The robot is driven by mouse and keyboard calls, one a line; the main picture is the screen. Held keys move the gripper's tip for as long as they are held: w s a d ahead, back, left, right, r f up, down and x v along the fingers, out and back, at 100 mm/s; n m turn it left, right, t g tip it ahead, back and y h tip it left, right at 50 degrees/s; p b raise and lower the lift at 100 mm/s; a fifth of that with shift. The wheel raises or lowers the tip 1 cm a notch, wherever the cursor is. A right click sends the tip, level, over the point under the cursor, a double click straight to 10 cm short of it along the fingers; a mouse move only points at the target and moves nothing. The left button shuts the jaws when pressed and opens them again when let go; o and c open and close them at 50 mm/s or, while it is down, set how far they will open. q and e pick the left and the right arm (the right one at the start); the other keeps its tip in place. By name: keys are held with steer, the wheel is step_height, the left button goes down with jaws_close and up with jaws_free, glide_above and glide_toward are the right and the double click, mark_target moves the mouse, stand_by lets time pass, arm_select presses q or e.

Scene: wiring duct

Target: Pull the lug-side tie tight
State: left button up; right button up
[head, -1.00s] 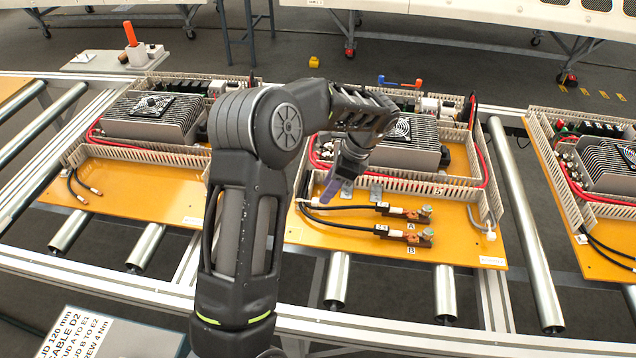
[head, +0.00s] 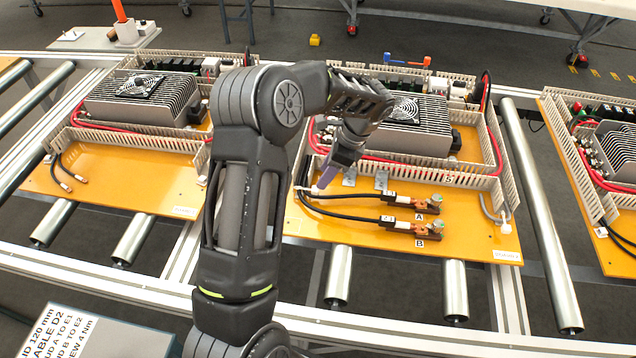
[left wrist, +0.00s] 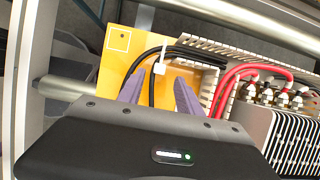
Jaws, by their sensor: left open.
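My left gripper (head: 322,184) is at the left end of the two black cables (head: 352,212) on the middle orange board. In the left wrist view its two purple fingers (left wrist: 158,92) are apart. A white tie (left wrist: 159,68) is around the black cables (left wrist: 188,52), just beyond and between the fingertips; it does not look gripped. In the head view the tie is small and partly hidden by the fingers. The cables run right to copper-coloured lugs at terminals A (head: 432,203) and B (head: 428,229). My right gripper is not in view.
A slotted duct wall (head: 440,178) runs behind the cables, with a finned unit (head: 425,120) and red cables beyond. The board's front strip (head: 350,238) is clear. Metal rollers (head: 540,220) lie between the boards.

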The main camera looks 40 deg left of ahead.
mark_target(315, 188)
arm_select(q)
steer(key=x, duration=0.5)
steer(key=shift+a+f+p, duration=0.1)
steer(key=shift+f+p, duration=0.1)
steer(key=shift+p, duration=0.2)
jaws_close()
stand_by(1.0)
